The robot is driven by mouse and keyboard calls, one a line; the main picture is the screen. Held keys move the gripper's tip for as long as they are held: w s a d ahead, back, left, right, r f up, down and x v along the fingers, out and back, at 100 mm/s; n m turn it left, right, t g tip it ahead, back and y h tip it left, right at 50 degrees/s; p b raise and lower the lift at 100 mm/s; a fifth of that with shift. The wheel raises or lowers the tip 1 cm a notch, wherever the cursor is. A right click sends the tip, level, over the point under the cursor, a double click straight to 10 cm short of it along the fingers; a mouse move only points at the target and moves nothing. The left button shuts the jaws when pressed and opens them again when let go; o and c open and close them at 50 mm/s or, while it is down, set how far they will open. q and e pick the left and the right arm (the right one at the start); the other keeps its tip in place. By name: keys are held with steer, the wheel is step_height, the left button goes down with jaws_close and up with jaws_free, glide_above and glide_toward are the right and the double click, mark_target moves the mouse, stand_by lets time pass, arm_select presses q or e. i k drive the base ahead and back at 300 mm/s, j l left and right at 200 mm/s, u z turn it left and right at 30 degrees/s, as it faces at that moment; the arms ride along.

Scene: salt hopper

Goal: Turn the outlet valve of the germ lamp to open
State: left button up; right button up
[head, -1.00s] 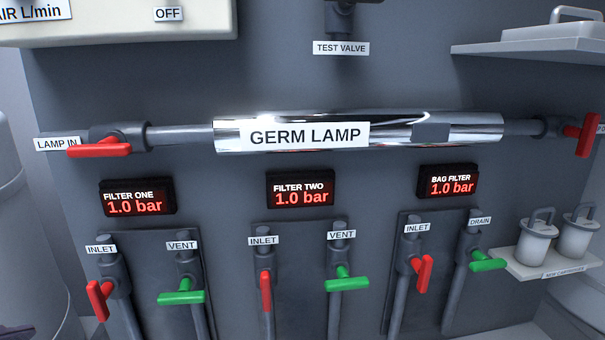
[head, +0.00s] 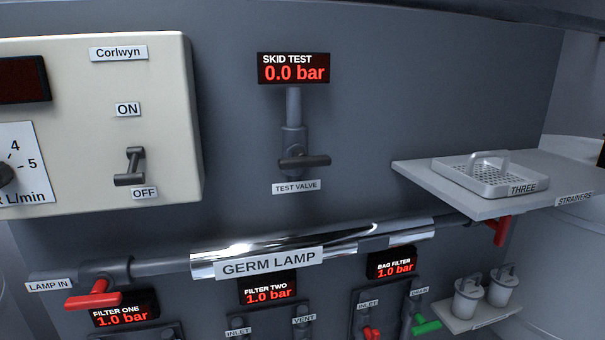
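The germ lamp (head: 320,246) is a shiny chrome tube with a "GERM LAMP" label, mounted level across the panel low in the head view. A pipe joins it at each end. At its left end is a valve labelled "LAMP IN" with a red handle (head: 93,300) lying along the pipe. At its right end, below the shelf, is the outlet valve with a red handle (head: 502,230) that points down, across the pipe. Its label is hidden or out of view. Neither of my grippers shows.
A shelf (head: 440,202) with a strainer tray (head: 455,180) juts out just above the outlet valve. White canisters (head: 467,298) stand on a small ledge below it. A black-handled test valve (head: 304,162) and a cream control box (head: 70,85) are above the lamp.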

mark_target(501, 228)
steer(key=i+l, duration=0.25)
steer(key=l, duration=0.15)
steer(key=i+l+z, duration=0.15)
steer(key=l, duration=0.3)
steer(key=i+l, duration=0.35)
steer(key=l+z, duration=0.05)
